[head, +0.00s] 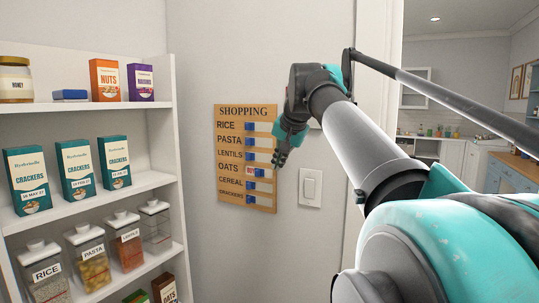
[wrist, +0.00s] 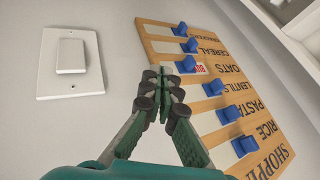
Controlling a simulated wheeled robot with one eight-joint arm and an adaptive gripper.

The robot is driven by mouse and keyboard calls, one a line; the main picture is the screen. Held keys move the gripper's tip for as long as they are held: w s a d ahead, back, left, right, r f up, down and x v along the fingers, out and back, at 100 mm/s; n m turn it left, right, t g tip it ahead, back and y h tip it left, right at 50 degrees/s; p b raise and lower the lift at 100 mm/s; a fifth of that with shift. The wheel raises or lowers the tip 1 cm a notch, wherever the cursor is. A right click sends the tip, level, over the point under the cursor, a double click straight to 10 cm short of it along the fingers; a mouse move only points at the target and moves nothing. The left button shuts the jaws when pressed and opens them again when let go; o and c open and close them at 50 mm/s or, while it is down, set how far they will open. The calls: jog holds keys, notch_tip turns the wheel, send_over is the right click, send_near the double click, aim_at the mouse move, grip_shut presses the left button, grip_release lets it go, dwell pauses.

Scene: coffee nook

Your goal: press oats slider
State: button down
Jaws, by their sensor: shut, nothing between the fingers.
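A wooden shopping board (head: 229,199) hangs on the wall, with a blue slider in each row. In the head view the oats slider (head: 259,173) sits right of a red-and-white BUY mark in the OATS row. In the wrist view, where the board appears upside down, the oats slider (wrist: 186,65) sits left of the BUY mark (wrist: 200,69). My gripper (head: 279,161) is shut and empty, near the board's right edge. In the wrist view its fingertips (wrist: 164,76) are just beside the oats slider. I cannot tell whether they touch it.
A white light switch (head: 310,187) is on the wall right of the board. The cereal slider (wrist: 190,46) and lentils slider (wrist: 204,87) flank the oats row closely. A shelf (head: 87,209) with boxes and jars stands at left. A doorway opens at right.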

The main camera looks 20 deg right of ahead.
aim_at(253, 167)
jog(key=w+f, duration=0.1)
jog(key=w+a+f, duration=0.1)
jog(key=w, duration=0.1)
jog(key=w+a+f, duration=0.1)
jog(key=shift+w+a, duration=0.55)
jog(key=shift+w, duration=0.05)
jog(key=shift+w+a, duration=1.45)
